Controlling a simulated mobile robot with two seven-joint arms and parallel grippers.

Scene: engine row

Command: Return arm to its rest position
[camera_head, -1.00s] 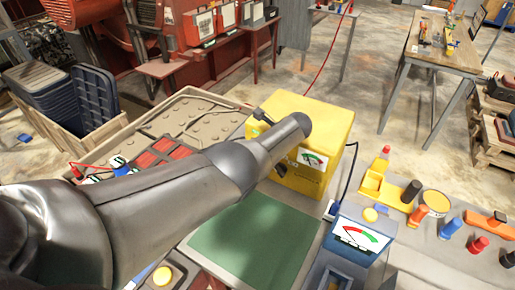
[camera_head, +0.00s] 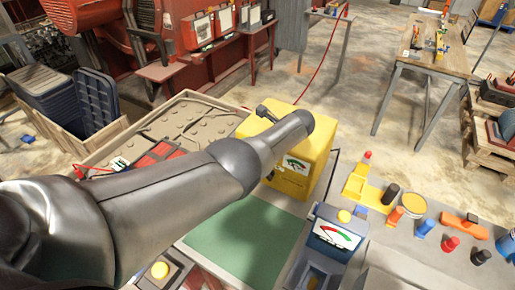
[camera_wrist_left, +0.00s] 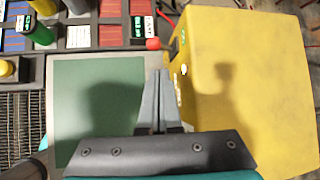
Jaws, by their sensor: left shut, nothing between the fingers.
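My left arm (camera_head: 170,200) comes in from the left in the head view and reaches across the workbench to the yellow box (camera_head: 318,160). Its forearm covers part of the box and hides the gripper there. In the left wrist view my left gripper (camera_wrist_left: 158,74) is shut and empty. Its fingers are over the gap between the green mat (camera_wrist_left: 85,105) and the yellow box (camera_wrist_left: 250,90). Whether they touch anything is unclear. My right gripper is in neither view.
A blue meter box (camera_head: 338,228) stands right of the green mat (camera_head: 245,245). Several coloured parts and a yellow holder (camera_head: 365,190) sit farther right. A wooden crate (camera_head: 85,150) with dark bins is at the left. Open floor lies behind the bench.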

